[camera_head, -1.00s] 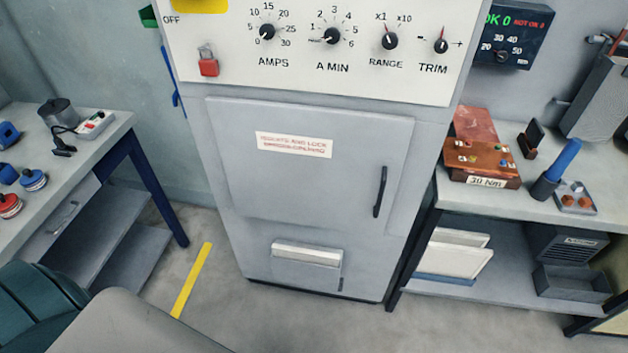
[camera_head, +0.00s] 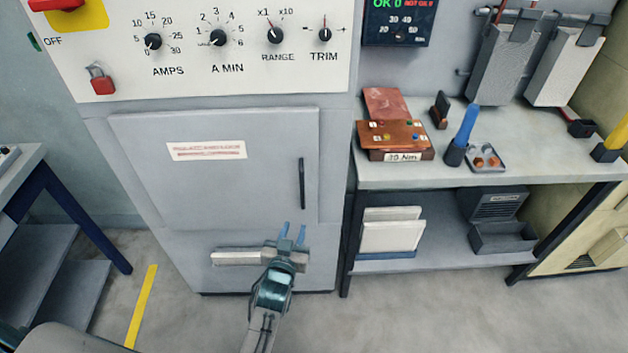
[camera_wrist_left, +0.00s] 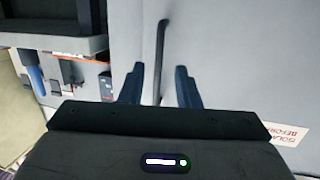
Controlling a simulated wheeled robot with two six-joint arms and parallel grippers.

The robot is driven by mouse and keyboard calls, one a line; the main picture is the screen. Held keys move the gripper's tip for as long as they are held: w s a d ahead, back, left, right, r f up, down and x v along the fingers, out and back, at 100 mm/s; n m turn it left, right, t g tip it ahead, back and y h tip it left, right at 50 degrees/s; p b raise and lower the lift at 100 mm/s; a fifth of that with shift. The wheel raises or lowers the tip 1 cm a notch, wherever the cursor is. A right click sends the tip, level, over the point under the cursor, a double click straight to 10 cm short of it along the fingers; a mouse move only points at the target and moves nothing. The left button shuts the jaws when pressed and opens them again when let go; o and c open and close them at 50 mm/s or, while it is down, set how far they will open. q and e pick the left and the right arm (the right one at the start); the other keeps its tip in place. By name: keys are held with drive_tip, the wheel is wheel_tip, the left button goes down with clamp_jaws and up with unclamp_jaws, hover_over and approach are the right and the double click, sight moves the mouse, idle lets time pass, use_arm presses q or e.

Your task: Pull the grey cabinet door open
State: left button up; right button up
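The grey cabinet door (camera_head: 225,185) is closed flush in the cabinet front, with a red-lettered label (camera_head: 206,150) on it. Its dark vertical handle (camera_head: 302,183) is near the door's right edge. My left gripper (camera_head: 292,232) is open and empty, with its blue fingertips just below the handle's lower end in the head view. In the left wrist view the handle (camera_wrist_left: 162,45) runs between the two spread fingers (camera_wrist_left: 160,82), with a gap on each side. I cannot tell its exact depth from the fingertips. My right gripper is not in view.
A pale horizontal ledge (camera_head: 240,257) is on the cabinet below the door, partly behind my left arm. A workbench (camera_head: 400,175) with a lower shelf stands close on the right. A table (camera_head: 60,190) is at left. Floor is clear in front, with a yellow stripe (camera_head: 140,307).

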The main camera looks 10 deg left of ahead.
use_arm(q)
drive_tip(key=t, duration=0.2)
approach(301, 183)
drive_tip(key=shift+n+y, duration=0.3)
drive_tip(key=shift+y, duration=0.1)
drive_tip(key=w+b, duration=0.2)
drive_tip(key=w, duration=0.3)
drive_tip(key=shift+r+b, duration=0.2)
drive_tip(key=shift+b, duration=0.1)
drive_tip(key=w+b, duration=0.1)
drive_tip(key=w, duration=0.3)
drive_tip(key=shift+a, duration=0.15)
drive_tip(key=shift+w+r+b, duration=0.1)
drive_tip(key=shift+w+b, duration=0.35)
drive_tip(key=shift+w, duration=0.4)
clamp_jaws()
